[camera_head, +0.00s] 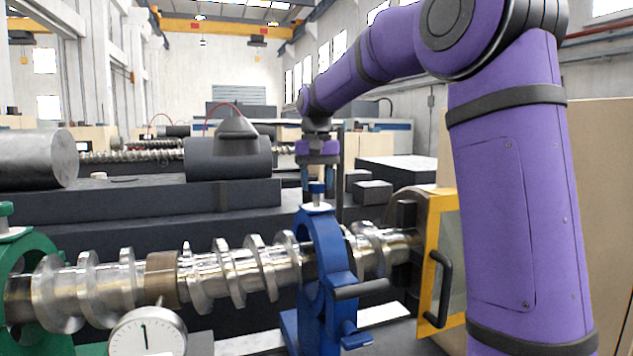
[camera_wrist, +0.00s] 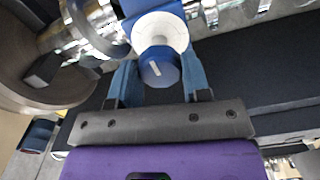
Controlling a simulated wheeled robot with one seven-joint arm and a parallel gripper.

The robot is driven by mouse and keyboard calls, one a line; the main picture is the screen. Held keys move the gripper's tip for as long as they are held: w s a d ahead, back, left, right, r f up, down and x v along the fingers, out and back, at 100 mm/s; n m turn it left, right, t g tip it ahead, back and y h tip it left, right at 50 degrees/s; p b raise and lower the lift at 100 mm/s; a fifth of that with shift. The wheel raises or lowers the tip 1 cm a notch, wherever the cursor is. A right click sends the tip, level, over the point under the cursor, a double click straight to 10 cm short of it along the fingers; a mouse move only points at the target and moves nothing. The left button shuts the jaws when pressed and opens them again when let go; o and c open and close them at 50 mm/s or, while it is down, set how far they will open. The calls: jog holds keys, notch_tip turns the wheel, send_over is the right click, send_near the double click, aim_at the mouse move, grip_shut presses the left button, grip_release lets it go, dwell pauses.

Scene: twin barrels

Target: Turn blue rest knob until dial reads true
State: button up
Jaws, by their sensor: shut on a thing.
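The blue rest (camera_head: 318,250) is a ring-shaped stand around the shiny screw shaft (camera_head: 225,275). Its blue knob (camera_head: 317,188) sits on a white collar at the top. My gripper (camera_head: 318,178) points down from above and is shut on this knob. In the wrist view, the knob (camera_wrist: 160,68) with a white mark on its face lies between my two blue fingers. The dial (camera_head: 148,333) has a white face and a dark needle pointing almost straight up. Its lower part is cut off by the picture's edge, and its scale is too small to read.
A green rest (camera_head: 22,265) with its own green knob (camera_head: 5,218) holds the shaft at the far left. A yellow-framed guard door (camera_head: 435,262) with a dark handle stands to the right. Dark machine beds and a grey cylinder (camera_head: 228,158) lie behind.

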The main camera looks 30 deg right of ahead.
aim_at(316, 183)
jog(key=shift+m, duration=0.7)
jog(key=o, duration=0.9)
notch_tip(316, 183, up, 11)
jog(key=shift+f, duration=0.1)
dwell(0.4)
jog(key=s+a+f+n+t, duration=0.1)
jog(key=s+a+f+n, duration=0.1)
jog(key=s+f, duration=0.4)
jog(key=s+a+f+n+t, duration=0.1)
jog(key=s+f, duration=0.5)
jog(key=s, duration=0.9)
jog(key=s+a+f+n+t, duration=0.2)
jog(key=s+a+f, duration=0.3)
jog(key=s, duration=0.5)
jog(key=shift+s+a+f+n+t, duration=0.1)
jog(key=shift+s+f+n+t, duration=0.15)
jog(key=shift+f+t, duration=0.35)
